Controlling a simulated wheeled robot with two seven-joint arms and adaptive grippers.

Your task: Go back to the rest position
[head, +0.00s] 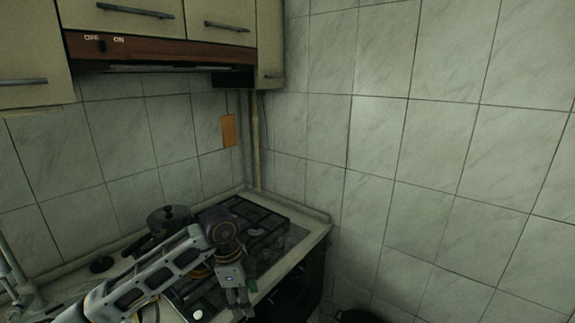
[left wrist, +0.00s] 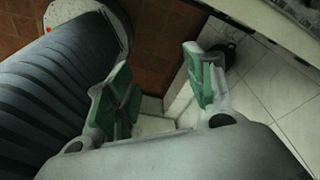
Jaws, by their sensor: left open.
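My left gripper (head: 238,308) hangs fingers down over the front edge of the stove counter in the head view. In the left wrist view its two green-padded fingers (left wrist: 160,88) stand apart, with nothing between them; tiled floor shows beyond. My left arm reaches in from the lower left and hides part of the stove. My right gripper is not in view. A dark lidded pot (head: 168,217) stands on the counter behind my left arm.
The gas stove (head: 285,238) fills the counter's corner against tiled walls. A range hood (head: 160,52) and cabinets (head: 225,15) hang above. A dark round object (head: 355,316) shows at the bottom edge. White and red-brown floor tiles (left wrist: 262,115) lie below the gripper.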

